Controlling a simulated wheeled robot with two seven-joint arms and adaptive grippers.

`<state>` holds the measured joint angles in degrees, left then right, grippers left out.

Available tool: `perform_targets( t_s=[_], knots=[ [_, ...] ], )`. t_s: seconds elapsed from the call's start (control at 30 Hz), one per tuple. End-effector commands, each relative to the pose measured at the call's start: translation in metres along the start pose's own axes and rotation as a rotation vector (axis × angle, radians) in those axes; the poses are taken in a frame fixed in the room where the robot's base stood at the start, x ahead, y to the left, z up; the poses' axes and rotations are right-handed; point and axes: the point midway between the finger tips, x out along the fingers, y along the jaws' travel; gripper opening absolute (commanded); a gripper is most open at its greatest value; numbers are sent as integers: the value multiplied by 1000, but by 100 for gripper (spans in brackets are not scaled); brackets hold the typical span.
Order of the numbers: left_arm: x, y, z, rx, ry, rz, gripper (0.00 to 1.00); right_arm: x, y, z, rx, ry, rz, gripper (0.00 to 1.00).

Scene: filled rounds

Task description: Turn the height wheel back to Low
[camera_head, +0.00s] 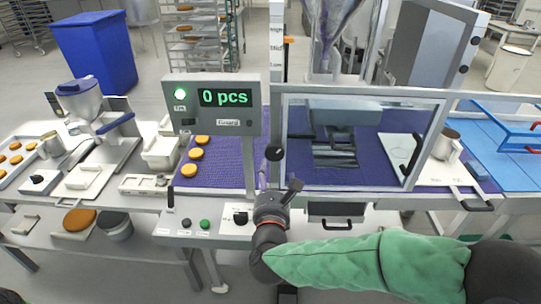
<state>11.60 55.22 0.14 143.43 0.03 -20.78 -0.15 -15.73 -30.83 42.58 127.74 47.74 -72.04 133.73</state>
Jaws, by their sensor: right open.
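A black round knob (275,153) with a pale mark sits at the foot of a pale upright post (277,60). It looks like the height wheel. Small labels on the post are too small to read surely, so I cannot tell the wheel's setting. My right arm, in a green sleeve, comes in from the right. My right gripper (277,181) is open and empty just below the knob, its fingers pointing up and apart from it. My left gripper is out of view.
A display (213,104) reads "0 pcs" beside a green lamp. Round patties (195,154) lie on the purple belt (225,165). A clear guard (360,140) stands right of the post. Buttons (205,224) and another black knob (240,217) are on the front panel.

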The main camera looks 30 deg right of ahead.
Motion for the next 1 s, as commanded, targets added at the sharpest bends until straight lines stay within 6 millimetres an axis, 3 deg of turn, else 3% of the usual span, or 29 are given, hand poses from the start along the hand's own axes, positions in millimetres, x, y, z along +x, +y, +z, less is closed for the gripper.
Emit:
perform_targets(
  t_s=[0.3, 0.5, 0.97, 1.0],
  knots=[
    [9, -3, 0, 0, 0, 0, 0, 57, -1, -2, -3, 2, -2, 80],
    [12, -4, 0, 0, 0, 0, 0, 82, 0, -2, -4, 2, 1, 80],
    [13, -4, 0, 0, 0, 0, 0, 92, 0, -1, -4, 2, 3, 80],
    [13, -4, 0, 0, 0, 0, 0, 92, 0, -1, -4, 2, 3, 68]
  ],
)
